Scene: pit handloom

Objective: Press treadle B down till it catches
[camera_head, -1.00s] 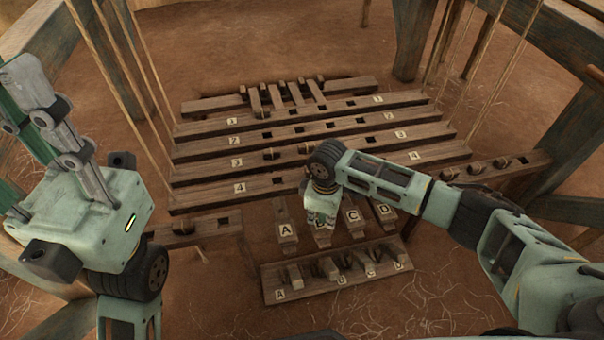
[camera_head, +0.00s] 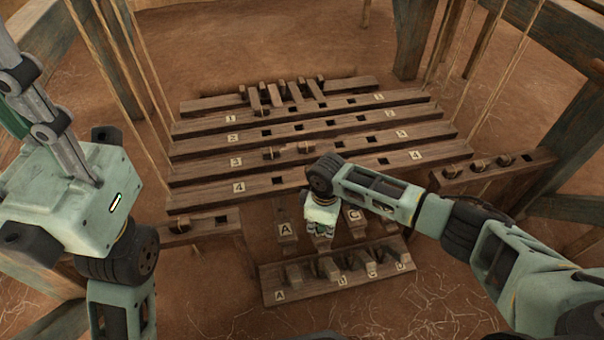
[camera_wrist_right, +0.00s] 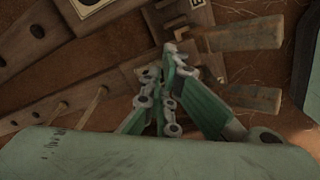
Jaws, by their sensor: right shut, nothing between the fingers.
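A row of wooden treadles lies low in the middle of the head view, with treadle A (camera_head: 285,229) and treadle C (camera_head: 354,215) readable by their letter plates. Treadle B's place, between them, is mostly covered by my right gripper (camera_head: 320,232). That gripper is shut and empty, pointing down over this spot; whether it touches the wood I cannot tell. Its closed fingers also show in the right wrist view (camera_wrist_right: 178,78). In front is a notched catch board (camera_head: 302,292) lettered A to D. My left gripper (camera_head: 38,105) is raised at the far left, its tips unclear.
Numbered slotted bars (camera_head: 250,137) span the pit behind the treadles. A short pegged beam (camera_head: 500,178) stands at the right, and ropes (camera_head: 120,80) hang at both sides. Frame posts (camera_head: 411,40) surround the pit. Bare earth (camera_head: 420,290) is open at the front right.

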